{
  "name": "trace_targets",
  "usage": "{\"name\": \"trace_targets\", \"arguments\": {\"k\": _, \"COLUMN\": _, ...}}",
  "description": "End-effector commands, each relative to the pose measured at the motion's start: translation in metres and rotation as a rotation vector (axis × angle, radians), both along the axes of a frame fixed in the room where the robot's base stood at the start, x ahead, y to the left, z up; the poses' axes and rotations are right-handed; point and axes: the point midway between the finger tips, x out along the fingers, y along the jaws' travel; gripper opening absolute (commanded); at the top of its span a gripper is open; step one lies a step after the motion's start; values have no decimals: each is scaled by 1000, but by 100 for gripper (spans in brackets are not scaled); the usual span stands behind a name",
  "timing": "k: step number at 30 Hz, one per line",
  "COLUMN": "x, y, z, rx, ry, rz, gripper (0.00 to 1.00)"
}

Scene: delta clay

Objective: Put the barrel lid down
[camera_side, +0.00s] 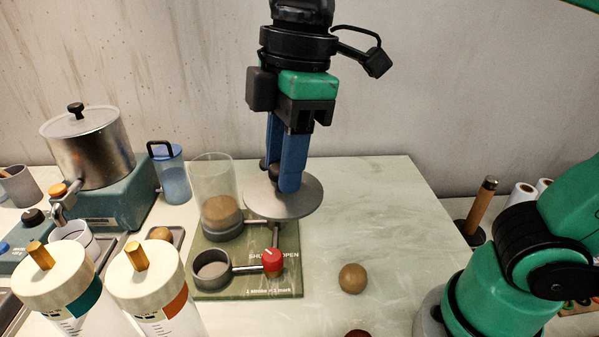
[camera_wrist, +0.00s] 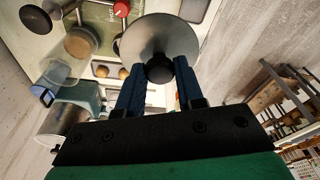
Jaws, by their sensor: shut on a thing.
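The barrel lid (camera_side: 298,208) is a flat grey disc with a black knob. My gripper (camera_side: 279,178) is shut on the knob, with its blue fingers pointing down. The lid is held roughly level, to the right of the clear barrel (camera_side: 214,176) and overlapping the right part of the green base board in the side view. Its exact height is hard to tell. In the wrist view the disc (camera_wrist: 146,38) and the knob (camera_wrist: 159,69) show between my fingers. The barrel stands open on the green board (camera_side: 250,286) with brown clay (camera_side: 221,211) inside.
A red knob (camera_side: 272,261) and a grey ring (camera_side: 211,269) sit on the board's front. A brown ball (camera_side: 352,278) lies on the pale table to the right. Two white-capped bottles (camera_side: 150,270) stand front left. A metal pot (camera_side: 90,150) is behind. The table right of the board is mostly clear.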

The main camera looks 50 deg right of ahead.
Motion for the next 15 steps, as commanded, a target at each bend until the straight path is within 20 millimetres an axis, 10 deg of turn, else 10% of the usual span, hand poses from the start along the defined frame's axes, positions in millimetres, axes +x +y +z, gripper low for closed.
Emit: {"name": "trace_targets", "arguments": {"k": 15, "x": -7, "y": -1, "z": -93, "rx": 0, "ry": -1, "rz": 21, "gripper": 0}}
